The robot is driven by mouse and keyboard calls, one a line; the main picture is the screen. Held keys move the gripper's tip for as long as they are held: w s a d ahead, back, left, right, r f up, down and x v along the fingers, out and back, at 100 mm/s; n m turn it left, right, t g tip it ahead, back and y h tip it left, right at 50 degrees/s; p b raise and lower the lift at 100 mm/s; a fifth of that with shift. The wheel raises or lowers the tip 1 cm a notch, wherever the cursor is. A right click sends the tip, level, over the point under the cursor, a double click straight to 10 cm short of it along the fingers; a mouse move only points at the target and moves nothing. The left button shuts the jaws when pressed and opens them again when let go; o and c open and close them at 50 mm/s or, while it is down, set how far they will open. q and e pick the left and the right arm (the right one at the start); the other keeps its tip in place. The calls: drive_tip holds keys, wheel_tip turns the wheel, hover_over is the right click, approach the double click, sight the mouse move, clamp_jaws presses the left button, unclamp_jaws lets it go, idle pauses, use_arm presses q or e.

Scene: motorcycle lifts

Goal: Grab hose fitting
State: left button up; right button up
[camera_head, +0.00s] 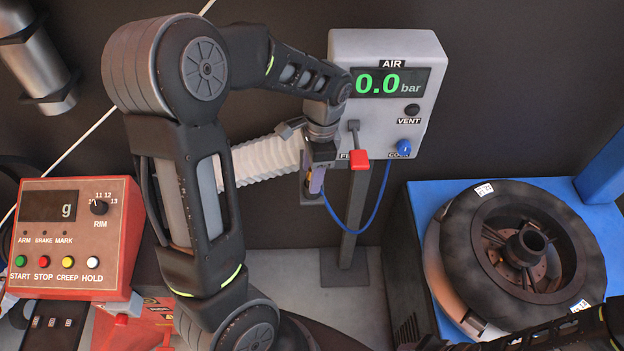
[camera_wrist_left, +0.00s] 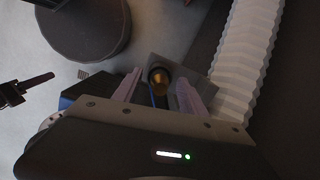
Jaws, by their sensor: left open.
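The brass hose fitting (camera_wrist_left: 158,84), with a dark collar, shows in the left wrist view in front of a grey bracket plate (camera_wrist_left: 186,70). My left gripper (camera_wrist_left: 158,92) is open, with one finger on each side of the fitting in that view; I cannot tell whether they touch it. A thin blue hose (camera_head: 376,205) loops from the panel's blue connector (camera_head: 403,147) to the fitting's spot.
The grey air panel (camera_head: 405,50) reads 0.0 bar and has a red-tipped lever (camera_head: 359,158). A white ribbed duct (camera_head: 265,160) runs close beside the gripper. A red control box (camera_head: 75,235) stands left; a wheel with tyre (camera_head: 525,250) lies right on a blue stand.

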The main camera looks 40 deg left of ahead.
use_arm(q)
clamp_jaws()
idle(0.6)
